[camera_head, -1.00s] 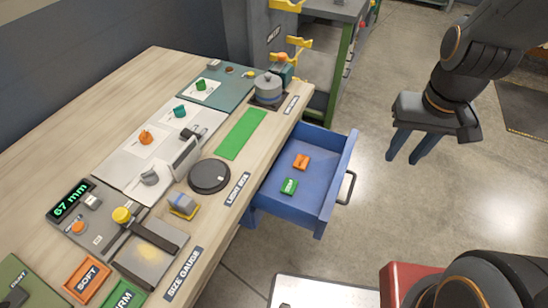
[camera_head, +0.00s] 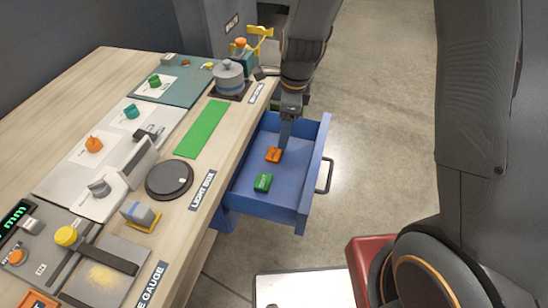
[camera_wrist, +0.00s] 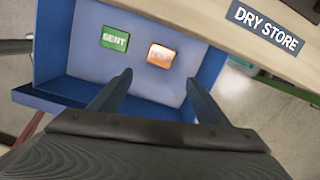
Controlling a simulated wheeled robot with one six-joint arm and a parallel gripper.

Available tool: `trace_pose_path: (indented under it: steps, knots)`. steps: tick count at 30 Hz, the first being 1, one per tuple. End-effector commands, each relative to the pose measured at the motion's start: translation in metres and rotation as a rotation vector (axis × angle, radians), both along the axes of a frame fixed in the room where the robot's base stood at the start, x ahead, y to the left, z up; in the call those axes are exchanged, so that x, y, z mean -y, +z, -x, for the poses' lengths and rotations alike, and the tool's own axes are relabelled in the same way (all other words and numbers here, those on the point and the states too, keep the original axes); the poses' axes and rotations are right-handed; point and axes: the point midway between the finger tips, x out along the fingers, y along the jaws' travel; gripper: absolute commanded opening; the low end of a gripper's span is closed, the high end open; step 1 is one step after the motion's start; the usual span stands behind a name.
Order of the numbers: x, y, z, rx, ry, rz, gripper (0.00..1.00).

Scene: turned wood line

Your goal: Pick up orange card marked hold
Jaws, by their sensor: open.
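The orange card (camera_head: 273,155) lies on the floor of the open blue drawer (camera_head: 243,190), near its far end. In the wrist view the orange card (camera_wrist: 161,55) has pale, washed-out lettering that I cannot read clearly. A green card marked SENT (camera_wrist: 116,41) lies beside it; it also shows in the head view (camera_head: 263,183). My gripper (camera_head: 284,140) is over the drawer, just above the orange card in the head view. In the wrist view its two fingers (camera_wrist: 158,88) are apart with nothing between them, pointing toward the cards.
A black round plate (camera_head: 169,180) and a green mat (camera_head: 201,128) are on the bench.

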Motion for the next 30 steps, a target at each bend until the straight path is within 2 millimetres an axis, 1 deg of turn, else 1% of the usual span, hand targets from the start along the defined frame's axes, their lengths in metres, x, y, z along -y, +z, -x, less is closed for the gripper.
trace_pose_path:
  steps: [1,4,7,17,23,25,27,30]
  knots:
    - [-0.006,-0.011,-0.004,-0.011,-0.056,-0.005,0.69]
    - [-0.014,-0.021,-0.009,-0.024,-0.153,-0.014,0.69]
    - [-0.018,-0.027,-0.011,-0.031,-0.197,-0.017,0.69]
    - [-0.021,-0.056,-0.010,-0.034,-0.207,-0.017,0.69]
    - [-0.023,-0.083,-0.005,-0.035,-0.207,-0.016,0.69]
    - [-0.024,-0.092,-0.006,-0.034,-0.206,-0.017,0.69]
    - [-0.024,-0.098,-0.007,-0.033,-0.206,-0.017,0.69]
    - [-0.025,-0.102,-0.008,-0.031,-0.206,-0.018,0.69]
